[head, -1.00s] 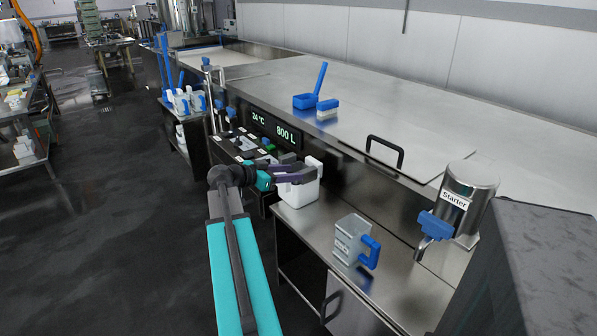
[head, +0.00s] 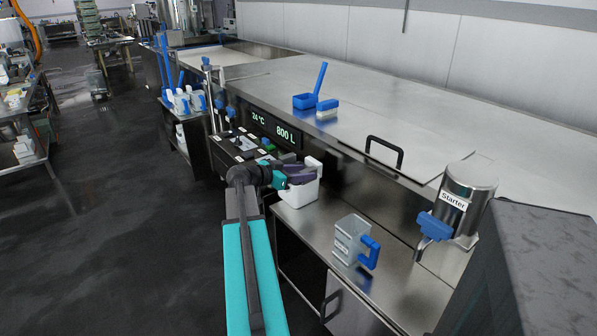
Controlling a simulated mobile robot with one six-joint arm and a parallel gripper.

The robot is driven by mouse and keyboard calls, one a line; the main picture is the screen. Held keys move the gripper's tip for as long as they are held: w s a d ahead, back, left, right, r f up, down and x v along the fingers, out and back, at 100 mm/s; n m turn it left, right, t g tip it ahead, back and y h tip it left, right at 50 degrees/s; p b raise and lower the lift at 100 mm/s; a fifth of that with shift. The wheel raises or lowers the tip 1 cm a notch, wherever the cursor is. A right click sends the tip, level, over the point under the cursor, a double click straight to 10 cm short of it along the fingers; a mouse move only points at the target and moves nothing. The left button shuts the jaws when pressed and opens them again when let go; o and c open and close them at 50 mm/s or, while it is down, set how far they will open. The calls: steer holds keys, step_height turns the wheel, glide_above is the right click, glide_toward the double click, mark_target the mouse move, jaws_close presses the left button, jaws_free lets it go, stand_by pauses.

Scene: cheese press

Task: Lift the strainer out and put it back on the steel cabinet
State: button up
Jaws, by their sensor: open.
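My gripper (head: 308,173) is open at the white tub (head: 298,194), and its dark fingers cover part of the tub's top. The tub stands on the steel cabinet (head: 312,230), against the vat side. A small white block-like piece (head: 314,162) rises at the tub's back rim, close to my fingertips. I cannot tell whether this piece belongs to the strainer. The inside of the tub is mostly hidden, and no strainer shows clearly. I cannot tell whether the fingers touch anything.
A clear jug with a blue handle (head: 352,240) stands right of the tub on the cabinet. A steel starter vessel (head: 466,196) with a blue tap is further right. A blue scoop (head: 306,101) and a brush (head: 327,108) lie on the vat lid. Cabinet top between tub and jug is clear.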

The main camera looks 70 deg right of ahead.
mark_target(308, 169)
steer(key=shift+x, duration=1.6)
steer(key=shift+w, duration=0.1)
jaws_close()
